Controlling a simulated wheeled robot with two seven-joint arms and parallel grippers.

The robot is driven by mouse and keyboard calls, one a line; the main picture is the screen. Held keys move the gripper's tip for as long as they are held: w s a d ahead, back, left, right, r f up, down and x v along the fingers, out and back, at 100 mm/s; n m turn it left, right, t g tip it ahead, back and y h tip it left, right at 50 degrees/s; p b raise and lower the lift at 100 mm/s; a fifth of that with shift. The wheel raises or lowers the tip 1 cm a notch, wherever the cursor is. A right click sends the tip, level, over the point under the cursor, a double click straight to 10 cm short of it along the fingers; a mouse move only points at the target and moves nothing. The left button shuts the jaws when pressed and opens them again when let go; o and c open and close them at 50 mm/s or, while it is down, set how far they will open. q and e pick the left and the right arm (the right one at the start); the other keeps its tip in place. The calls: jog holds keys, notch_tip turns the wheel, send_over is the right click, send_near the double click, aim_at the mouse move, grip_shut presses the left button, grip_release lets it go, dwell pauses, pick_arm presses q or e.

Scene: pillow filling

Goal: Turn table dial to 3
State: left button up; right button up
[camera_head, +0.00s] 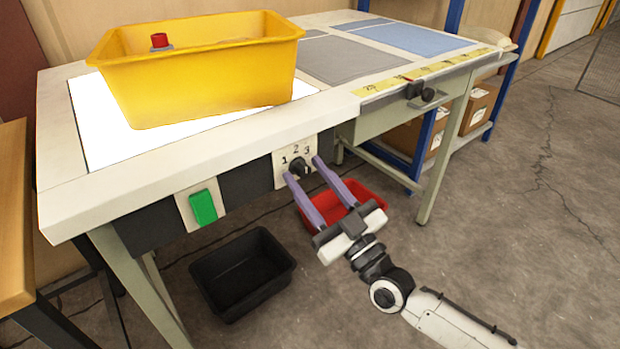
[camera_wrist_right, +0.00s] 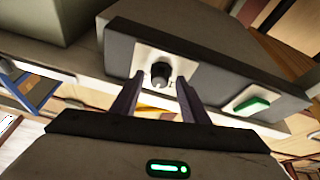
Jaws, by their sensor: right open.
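The dial (camera_head: 298,166) is a black knob on a white plate marked 1, 2, 3, on the front of the table (camera_head: 200,150). I cannot tell for sure which number it points to. My right gripper (camera_head: 302,168) is open, with its two purple fingers on either side of the dial. In the right wrist view the dial (camera_wrist_right: 160,73) shows between and beyond the fingertips (camera_wrist_right: 160,85). I cannot tell whether the fingers touch it. My left gripper is not in view.
A green button (camera_head: 203,207) sits left of the dial. A yellow bin (camera_head: 200,75) stands on the tabletop. A black bin (camera_head: 243,272) and a red bin (camera_head: 368,196) are on the floor below. Open floor lies to the right.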

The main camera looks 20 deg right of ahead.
jog(key=c, duration=1)
jog(key=shift+o, duration=0.2)
jog(key=shift+d+r, duration=0.15)
